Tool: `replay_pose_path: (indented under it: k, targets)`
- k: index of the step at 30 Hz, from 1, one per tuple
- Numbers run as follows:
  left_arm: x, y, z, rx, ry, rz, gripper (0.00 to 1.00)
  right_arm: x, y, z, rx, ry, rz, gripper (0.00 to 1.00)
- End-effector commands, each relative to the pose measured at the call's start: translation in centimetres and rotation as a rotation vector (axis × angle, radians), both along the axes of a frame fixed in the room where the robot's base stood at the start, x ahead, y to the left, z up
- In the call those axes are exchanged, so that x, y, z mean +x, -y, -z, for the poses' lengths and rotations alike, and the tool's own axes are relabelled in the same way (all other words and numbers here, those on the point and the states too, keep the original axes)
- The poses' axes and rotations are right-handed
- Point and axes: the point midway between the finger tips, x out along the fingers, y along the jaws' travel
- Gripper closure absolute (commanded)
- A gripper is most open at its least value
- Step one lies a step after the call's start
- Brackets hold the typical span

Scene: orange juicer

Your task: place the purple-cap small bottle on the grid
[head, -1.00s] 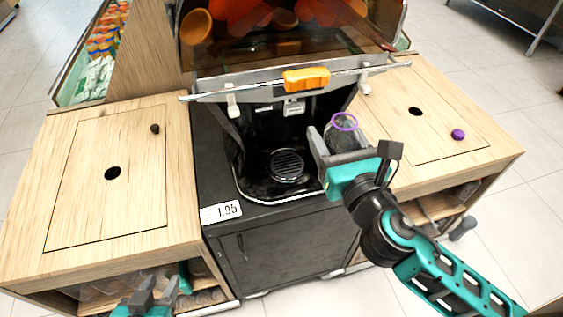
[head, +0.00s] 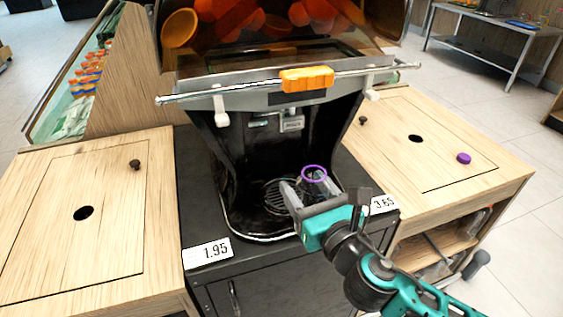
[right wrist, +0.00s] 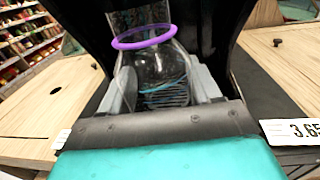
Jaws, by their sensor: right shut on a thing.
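The small bottle (head: 314,186) is clear, with a purple ring at its open neck. My right gripper (head: 307,196) is shut on it and holds it upright, near the right edge of the juicer's drip area. In the right wrist view the bottle (right wrist: 158,75) stands between the two fingers, with the grid (right wrist: 165,97) seen through and behind it. In the head view the round dark grid (head: 272,196) lies at the juicer's base, just left of the bottle and partly hidden by the gripper. I cannot tell whether the bottle touches the base. My left gripper is out of view.
A purple cap (head: 463,158) lies on the right wooden counter (head: 440,150). The juicer's orange handle (head: 306,79) and metal bar cross above the grid. Price tags (head: 208,251) stand at the front edge. The left wooden counter (head: 60,180) is mostly clear.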

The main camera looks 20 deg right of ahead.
Motion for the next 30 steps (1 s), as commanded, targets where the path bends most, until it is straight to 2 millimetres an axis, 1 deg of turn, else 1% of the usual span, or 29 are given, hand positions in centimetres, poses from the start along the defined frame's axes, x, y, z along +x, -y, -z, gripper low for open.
replay_pose_path:
  k: [1,6,9,14,16,22,23,24,30]
  targets:
    - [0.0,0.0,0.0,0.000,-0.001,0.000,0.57,1.4,-0.1,-0.2,0.001,0.005,0.002,0.71]
    - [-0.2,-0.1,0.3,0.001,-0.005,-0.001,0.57,5.0,-0.6,-0.1,0.000,0.004,0.000,0.71]
    - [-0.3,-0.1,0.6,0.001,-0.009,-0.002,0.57,6.4,-0.7,0.0,0.001,0.001,0.001,0.71]
    - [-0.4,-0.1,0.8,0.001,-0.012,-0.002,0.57,7.5,-0.9,0.0,0.000,0.001,0.000,0.71]
    - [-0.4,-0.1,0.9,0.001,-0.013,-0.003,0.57,8.3,-0.9,0.0,0.000,0.002,0.000,0.71]
    - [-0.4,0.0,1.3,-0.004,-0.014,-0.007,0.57,11.7,-1.3,0.0,0.000,0.002,0.001,0.71]
    - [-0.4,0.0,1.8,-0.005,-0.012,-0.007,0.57,11.4,-1.4,1.1,0.002,-0.003,0.000,0.71]
    - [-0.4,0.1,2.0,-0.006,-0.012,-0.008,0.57,11.3,-1.4,1.5,0.001,-0.003,-0.001,0.71]
    - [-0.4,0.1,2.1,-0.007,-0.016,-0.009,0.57,11.3,-1.3,1.6,0.000,-0.001,0.000,0.71]
